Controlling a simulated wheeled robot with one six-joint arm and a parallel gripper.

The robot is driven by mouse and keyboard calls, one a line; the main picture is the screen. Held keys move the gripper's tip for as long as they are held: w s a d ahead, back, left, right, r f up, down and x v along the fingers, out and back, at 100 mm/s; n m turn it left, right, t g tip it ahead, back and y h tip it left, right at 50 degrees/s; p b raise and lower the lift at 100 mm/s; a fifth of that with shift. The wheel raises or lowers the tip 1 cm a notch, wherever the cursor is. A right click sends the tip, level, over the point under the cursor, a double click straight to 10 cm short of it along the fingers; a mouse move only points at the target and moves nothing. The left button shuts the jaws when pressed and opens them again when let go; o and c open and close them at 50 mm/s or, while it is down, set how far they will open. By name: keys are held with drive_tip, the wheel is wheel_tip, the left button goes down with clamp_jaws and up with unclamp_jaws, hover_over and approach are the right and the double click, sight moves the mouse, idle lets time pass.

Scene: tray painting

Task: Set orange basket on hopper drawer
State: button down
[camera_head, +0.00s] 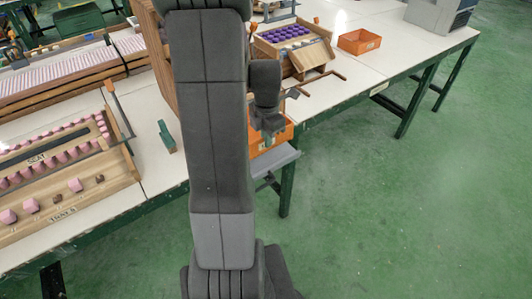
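An orange basket (286,133) shows just right of my arm, partly hidden by the arm and gripper. It is on or just above a grey drawer-like shelf (284,157) at the table's front edge; I cannot tell whether they touch. My gripper (268,138) points down at the basket's near side. Its fingertips are small and partly hidden, so I cannot tell whether they hold the rim. A second orange basket (359,41) stands on the table further back right. A wooden body (152,40) behind my arm may be the hopper; most of it is hidden.
A wooden tray with pink pieces (60,170) lies at left. A grey machine (440,14) is at back right. The green floor at right is clear.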

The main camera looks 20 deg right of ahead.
sight(266, 152)
drive_tip(key=shift+f, duration=3.3)
drive_tip(key=shift+f, duration=0.15)
drive_tip(key=c, duration=1.6)
unclamp_jaws()
drive_tip(key=shift+c, duration=0.2)
wheel_tip(266, 152, up, 12)
drive_tip(key=shift+r, duration=0.15)
